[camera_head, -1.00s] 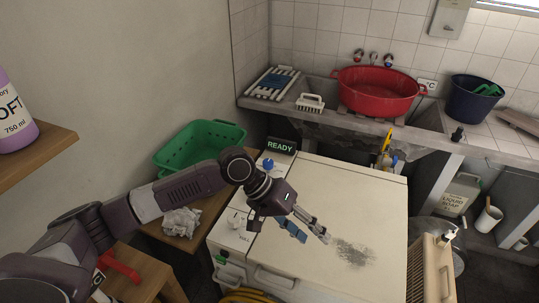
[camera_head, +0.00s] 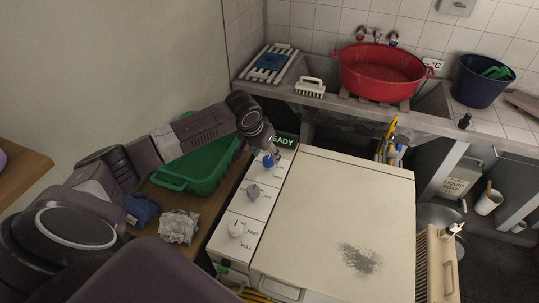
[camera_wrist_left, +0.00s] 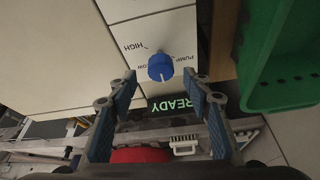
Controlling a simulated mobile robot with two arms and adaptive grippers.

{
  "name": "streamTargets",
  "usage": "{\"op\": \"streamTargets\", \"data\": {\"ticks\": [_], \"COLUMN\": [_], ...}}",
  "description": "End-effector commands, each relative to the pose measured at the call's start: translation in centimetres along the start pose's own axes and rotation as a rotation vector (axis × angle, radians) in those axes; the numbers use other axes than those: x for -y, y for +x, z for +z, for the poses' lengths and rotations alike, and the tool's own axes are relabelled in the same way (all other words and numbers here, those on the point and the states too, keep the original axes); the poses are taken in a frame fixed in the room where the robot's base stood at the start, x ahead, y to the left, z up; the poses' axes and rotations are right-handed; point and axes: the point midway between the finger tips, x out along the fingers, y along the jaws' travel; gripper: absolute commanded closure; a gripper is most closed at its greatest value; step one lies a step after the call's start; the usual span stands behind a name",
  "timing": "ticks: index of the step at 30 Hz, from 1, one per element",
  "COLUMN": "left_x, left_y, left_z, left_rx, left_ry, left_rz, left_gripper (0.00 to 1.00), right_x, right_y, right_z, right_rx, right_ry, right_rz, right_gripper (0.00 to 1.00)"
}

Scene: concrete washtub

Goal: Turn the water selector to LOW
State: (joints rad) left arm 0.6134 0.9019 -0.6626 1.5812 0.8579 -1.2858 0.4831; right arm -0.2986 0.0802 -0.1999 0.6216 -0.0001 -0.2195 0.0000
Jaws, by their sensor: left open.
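The water selector is a blue knob (camera_head: 268,161) at the far end of the washer's white control strip. In the left wrist view the blue knob (camera_wrist_left: 160,67) has printed words around it: HIGH, PUMP and a partly covered word ending in OW. A small pale mark shows on the knob's lower side in that view; its exact setting is hard to tell. My left gripper (camera_wrist_left: 158,80) is open, its blue-padded fingers on either side of the knob's near area, with no clear contact. In the head view my left gripper (camera_head: 275,148) partly hides the knob.
A lit READY display (camera_head: 286,141) is just behind the blue knob. A green basket (camera_head: 190,178) stands close on the left. The washer lid (camera_head: 345,215) is clear.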

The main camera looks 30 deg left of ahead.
Motion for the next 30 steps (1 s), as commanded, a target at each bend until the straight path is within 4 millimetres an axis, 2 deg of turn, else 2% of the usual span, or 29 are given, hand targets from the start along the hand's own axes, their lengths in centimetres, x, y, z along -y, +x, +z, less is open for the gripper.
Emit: {"op": "streamTargets", "data": {"ticks": [3,7,17,28,30], "left_x": [0.0,-0.1,-0.1,0.0,0.0], "left_y": [1.6,2.6,3.0,3.0,3.0], "left_z": [0.0,0.0,0.0,0.0,0.0], "left_rx": [0.002,0.001,-0.001,-0.001,-0.001], "left_ry": [0.000,0.000,0.001,0.001,0.001], "left_rz": [0.000,0.001,0.001,0.001,0.001], "left_gripper": [0.55,0.55,0.55,0.95,0.96], "right_x": [0.0,0.0,-0.1,0.0,0.1], "right_y": [-0.3,-0.5,-0.4,-0.4,-0.4], "right_z": [0.6,0.6,0.3,0.2,0.2], "right_rx": [0.008,0.009,0.005,0.004,0.003], "right_ry": [0.000,0.000,0.000,0.001,0.001], "right_rz": [0.000,0.000,0.001,-0.001,-0.001], "right_gripper": [0.74,0.74,0.74,0.74,0.74]}}
